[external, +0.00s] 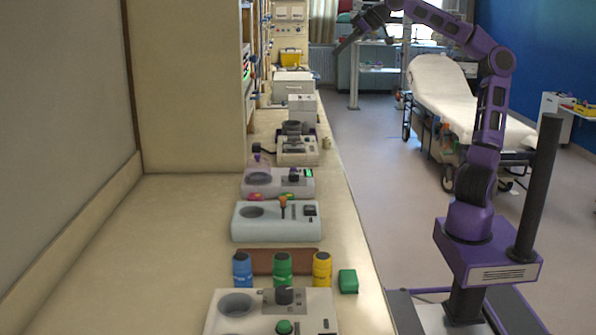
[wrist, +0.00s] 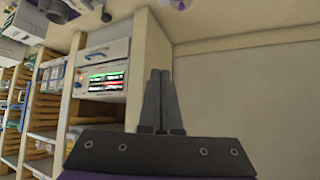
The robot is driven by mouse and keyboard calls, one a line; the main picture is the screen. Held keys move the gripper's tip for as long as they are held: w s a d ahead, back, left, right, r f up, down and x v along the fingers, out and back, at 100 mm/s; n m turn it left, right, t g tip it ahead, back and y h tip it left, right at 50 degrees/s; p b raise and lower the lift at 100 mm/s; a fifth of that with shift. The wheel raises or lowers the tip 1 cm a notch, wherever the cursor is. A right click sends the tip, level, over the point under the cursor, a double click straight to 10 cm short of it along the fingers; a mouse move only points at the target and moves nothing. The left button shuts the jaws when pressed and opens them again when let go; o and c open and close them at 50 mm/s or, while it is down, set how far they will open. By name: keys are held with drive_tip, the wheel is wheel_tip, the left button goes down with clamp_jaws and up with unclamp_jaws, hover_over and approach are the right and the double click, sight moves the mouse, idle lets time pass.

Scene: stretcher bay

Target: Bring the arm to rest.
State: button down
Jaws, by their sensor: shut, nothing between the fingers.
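My arm is purple and black and rises from its base beside the counter. In the external view it bends at the elbow and reaches left, high above the floor. My gripper (external: 345,46) is at the top of that view, pointing down and left, small and far from the camera. In the wrist view my gripper (wrist: 160,76) shows two dark fingers side by side, shut, with nothing held between them. The fingers touch nothing that I can see.
A long counter (external: 150,240) carries several grey machines, with blue, green and yellow bottles (external: 322,270) at the near end. A stretcher (external: 440,90) stands behind my arm. Shelves (wrist: 45,115) and a device with lit displays (wrist: 104,77) show in the wrist view. The floor between counter and stretcher is clear.

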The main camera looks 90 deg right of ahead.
drive_tip(key=s+a+f+n+g+y, duration=0.1)
drive_tip(key=s+a+f, duration=0.3)
drive_tip(key=a+f, duration=0.4)
drive_tip(key=s+a+f+n+g+y, duration=0.1)
drive_tip(key=s+a+f+n, duration=0.1)
drive_tip(key=s+a+f, duration=0.3)
drive_tip(key=s+a+f+n+g+y, duration=0.1)
drive_tip(key=s+a+f, duration=0.3)
drive_tip(key=a+f, duration=0.9)
wheel_tip(320, 180, down, 2)
drive_tip(key=shift+s+n+y, duration=0.2)
drive_tip(key=shift+n+y, duration=0.2)
drive_tip(key=shift+n, duration=0.3)
